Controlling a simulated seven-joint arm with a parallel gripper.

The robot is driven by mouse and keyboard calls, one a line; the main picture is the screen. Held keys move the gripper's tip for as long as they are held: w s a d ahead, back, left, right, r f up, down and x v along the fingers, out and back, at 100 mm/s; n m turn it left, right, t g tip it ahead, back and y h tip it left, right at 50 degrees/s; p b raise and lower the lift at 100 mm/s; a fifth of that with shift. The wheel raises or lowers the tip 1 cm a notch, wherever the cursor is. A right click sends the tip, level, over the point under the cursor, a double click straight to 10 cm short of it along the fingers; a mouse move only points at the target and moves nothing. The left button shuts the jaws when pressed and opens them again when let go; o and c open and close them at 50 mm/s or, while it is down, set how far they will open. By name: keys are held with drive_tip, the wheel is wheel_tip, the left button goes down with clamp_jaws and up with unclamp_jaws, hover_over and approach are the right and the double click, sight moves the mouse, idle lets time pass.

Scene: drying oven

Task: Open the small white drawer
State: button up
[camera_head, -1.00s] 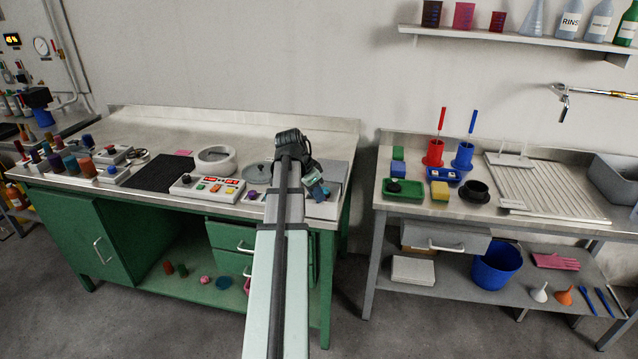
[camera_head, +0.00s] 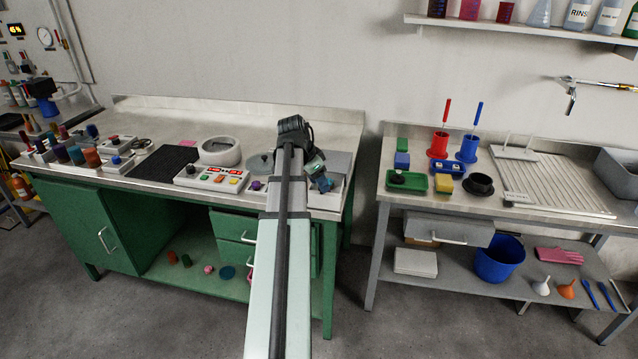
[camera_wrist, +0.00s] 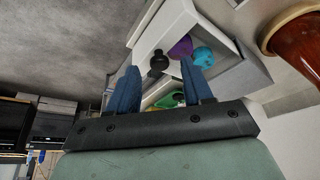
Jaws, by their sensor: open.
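The small white drawer (camera_head: 327,203) is at the right end of the green bench, at the front of a grey box (camera_head: 339,163). In the wrist view the drawer (camera_wrist: 170,22) has a black knob (camera_wrist: 158,62) and appears to stand partly open. A purple ball and a turquoise ball (camera_wrist: 203,57) show behind the knob, seemingly within its walls. My gripper (camera_wrist: 162,84) is open, with its blue fingers apart and the knob seen between them. I cannot tell whether they touch it. In the head view my gripper (camera_head: 321,177) is close over the drawer, and my arm hides part of the area.
A button panel (camera_head: 212,178), a white ring-shaped vessel (camera_head: 219,151) and a grey lid (camera_head: 260,163) are left of my arm. A brown-red object (camera_wrist: 296,40) is at the wrist view's upper right. A gap separates the bench from the right table (camera_head: 500,205).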

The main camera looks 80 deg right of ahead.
drive_tip(key=v, duration=1.2)
drive_tip(key=shift+r, duration=0.3)
drive_tip(key=shift+a, duration=0.1)
